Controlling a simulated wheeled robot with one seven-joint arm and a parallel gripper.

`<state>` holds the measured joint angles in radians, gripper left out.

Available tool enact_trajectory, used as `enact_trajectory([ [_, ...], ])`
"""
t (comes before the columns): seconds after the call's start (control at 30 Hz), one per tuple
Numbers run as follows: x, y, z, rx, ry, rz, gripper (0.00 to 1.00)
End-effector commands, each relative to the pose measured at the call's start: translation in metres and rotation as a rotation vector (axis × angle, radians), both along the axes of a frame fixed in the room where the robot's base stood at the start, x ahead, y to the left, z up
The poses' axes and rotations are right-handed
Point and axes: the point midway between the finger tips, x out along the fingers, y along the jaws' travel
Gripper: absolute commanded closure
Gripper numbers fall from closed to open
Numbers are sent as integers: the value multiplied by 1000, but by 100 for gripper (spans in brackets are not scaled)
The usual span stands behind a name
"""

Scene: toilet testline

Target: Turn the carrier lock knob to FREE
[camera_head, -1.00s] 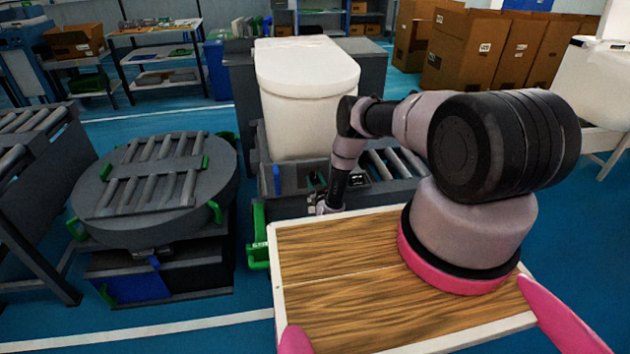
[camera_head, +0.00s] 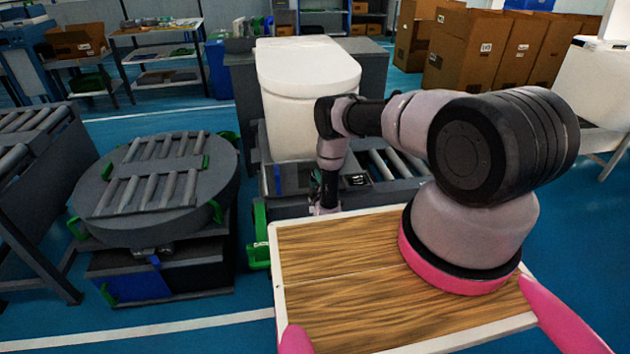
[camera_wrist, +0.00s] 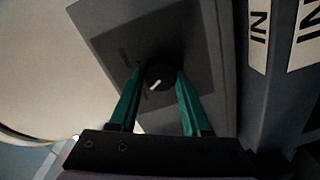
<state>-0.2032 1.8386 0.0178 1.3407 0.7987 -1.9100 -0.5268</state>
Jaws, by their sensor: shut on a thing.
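In the wrist view the carrier lock knob (camera_wrist: 159,75) is a small dark round knob with a short white pointer line lying diagonally. It sits on a dark grey plate (camera_wrist: 122,52) whose markings are too faint to read. My gripper (camera_wrist: 159,79) has its two green fingers on either side of the knob, shut on it. In the head view my gripper (camera_head: 322,196) reaches down to the carrier's front beyond the wooden top. The knob is not discernible there.
A white toilet (camera_head: 305,95) stands on the carrier just behind my gripper. White "IN" labels (camera_wrist: 259,28) are right of the knob plate. A round roller turntable (camera_head: 150,195) stands left, with blue floor between. Cardboard boxes (camera_head: 480,50) stand at the back right.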

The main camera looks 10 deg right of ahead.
Motion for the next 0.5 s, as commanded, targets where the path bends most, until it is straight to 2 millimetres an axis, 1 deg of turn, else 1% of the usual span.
enact_trajectory([
  [0.2,-1,0,-1,-115,2,-1,100],
  [0.5,-1,0,-2,-186,2,-2,100],
])
